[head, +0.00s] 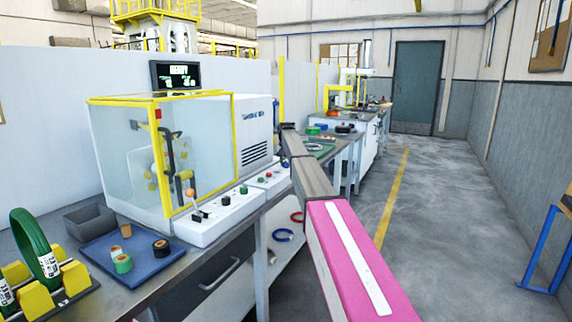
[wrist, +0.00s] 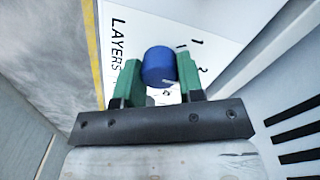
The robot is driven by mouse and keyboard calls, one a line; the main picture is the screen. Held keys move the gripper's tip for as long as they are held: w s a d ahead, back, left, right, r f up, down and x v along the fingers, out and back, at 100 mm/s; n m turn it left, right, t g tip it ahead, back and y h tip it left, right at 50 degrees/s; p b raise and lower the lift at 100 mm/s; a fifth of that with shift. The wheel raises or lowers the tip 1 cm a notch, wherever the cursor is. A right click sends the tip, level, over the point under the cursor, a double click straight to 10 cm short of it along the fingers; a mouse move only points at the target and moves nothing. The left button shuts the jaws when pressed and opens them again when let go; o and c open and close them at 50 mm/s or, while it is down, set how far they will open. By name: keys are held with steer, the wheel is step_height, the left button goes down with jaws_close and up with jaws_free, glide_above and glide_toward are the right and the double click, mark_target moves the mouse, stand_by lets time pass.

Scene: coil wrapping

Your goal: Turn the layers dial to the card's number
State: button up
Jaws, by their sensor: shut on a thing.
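In the wrist view the blue layers dial (wrist: 158,62) stands on a white panel (wrist: 222,28) printed with "LAYERS" and the numbers 1 and 2. My gripper (wrist: 160,76) has its green fingers on either side of the dial and is shut on it. A small pale mark shows low on the dial; I cannot tell which number it points to. Other numbers are out of view or hidden. In the head view my arm reaches away along the bench, and I cannot make out the dial or the fingers. I cannot identify the card in either view.
The wrapping machine with its yellow-framed guard (head: 165,150) stands on the bench, with a control panel (head: 215,218) in front. A blue tray (head: 130,262) with small rolls and a green coil (head: 36,248) sit left.

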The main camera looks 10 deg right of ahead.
stand_by(0.3)
steer(key=o, duration=0.9)
steer(key=shift+r, duration=0.1)
step_height(320, 180, up, 11)
steer(key=shift+a+f, duration=0.15)
